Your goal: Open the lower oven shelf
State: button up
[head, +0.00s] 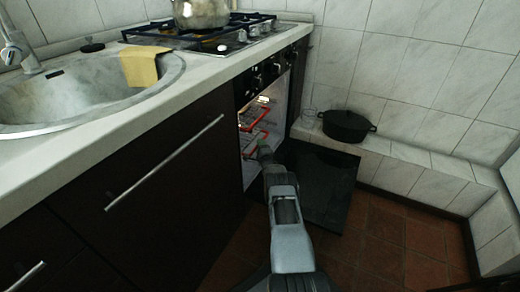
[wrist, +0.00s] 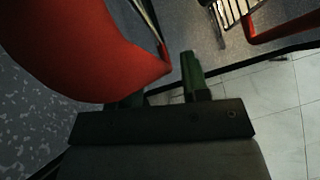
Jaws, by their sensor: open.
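The oven stands open, with its dark door (head: 325,180) folded down. Inside are racks with red front edges; the lower oven shelf (head: 252,142) shows its red edge just beyond my gripper (head: 265,150). In the wrist view, my gripper (wrist: 162,82) is open with its two green fingers apart. A large red curved part (wrist: 85,45) lies very close at the left and partly hides the left finger. I cannot tell which shelf it belongs to. A wire rack with a red edge (wrist: 268,32) shows at the upper right. Nothing is seen held between the fingers.
The counter with a sink (head: 85,95) and dark cabinets (head: 150,170) lines the left. A metal pot (head: 200,14) stands on the hob above the oven. A black pot (head: 347,125) sits on the tiled ledge at right. Brown floor tiles (head: 385,235) are clear right of the door.

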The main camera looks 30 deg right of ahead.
jog(key=shift+c, duration=0.2)
grip_shut()
dwell(0.3)
